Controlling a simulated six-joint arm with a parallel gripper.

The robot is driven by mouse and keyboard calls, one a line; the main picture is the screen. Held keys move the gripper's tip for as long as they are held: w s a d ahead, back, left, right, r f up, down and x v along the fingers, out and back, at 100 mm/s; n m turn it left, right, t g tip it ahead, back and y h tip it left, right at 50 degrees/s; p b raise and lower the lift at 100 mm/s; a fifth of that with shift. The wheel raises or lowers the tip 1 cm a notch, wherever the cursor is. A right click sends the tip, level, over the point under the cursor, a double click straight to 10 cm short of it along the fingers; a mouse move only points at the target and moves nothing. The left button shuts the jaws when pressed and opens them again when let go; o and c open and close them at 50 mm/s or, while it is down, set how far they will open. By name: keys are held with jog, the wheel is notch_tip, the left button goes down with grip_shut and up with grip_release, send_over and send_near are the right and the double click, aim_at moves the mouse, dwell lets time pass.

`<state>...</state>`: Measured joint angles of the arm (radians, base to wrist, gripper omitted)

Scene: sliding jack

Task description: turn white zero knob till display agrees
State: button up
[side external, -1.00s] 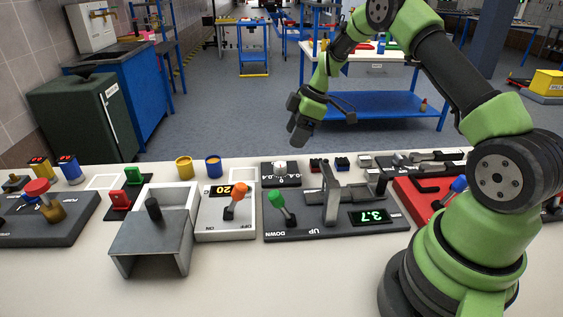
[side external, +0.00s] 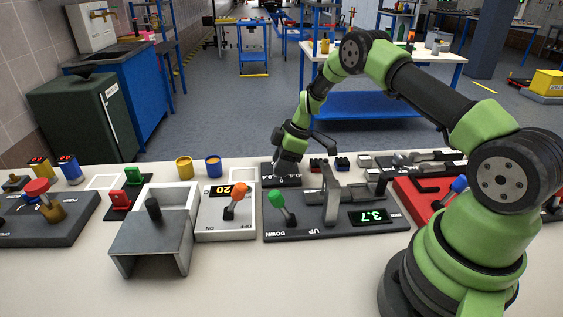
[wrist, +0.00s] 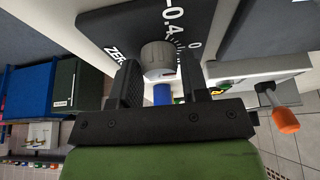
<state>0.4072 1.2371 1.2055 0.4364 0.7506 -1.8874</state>
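The white zero knob (wrist: 158,59) sits on a dark plate marked "ZERO" and "0.4" in the wrist view. In the side view the plate (side external: 268,181) shows, but the knob is hidden by my gripper (side external: 286,170). My gripper, also seen in the wrist view (wrist: 159,70), points down at the knob with its fingers apart. The knob shows between the fingertips; I cannot tell whether they touch it. The display (side external: 369,216) reads 3.7 in green on the dark jack panel (side external: 300,232).
The jack's grey upright (side external: 330,195) and green-knobbed lever (side external: 277,200) stand in front of the knob plate. Small dark blocks (side external: 328,163) lie just right of it. Yellow (side external: 184,167) and blue (side external: 213,167) cups and the orange lever (side external: 239,190) stand left.

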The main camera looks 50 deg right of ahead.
jog(key=c, duration=0.5)
jog(key=m+t+h, duration=0.1)
jog(key=m, duration=0.3)
jog(key=shift+m, duration=0.3)
jog(key=o, duration=0.9)
jog(key=v, duration=1)
jog(key=shift+a, duration=0.25)
jog(key=shift+h, duration=0.3)
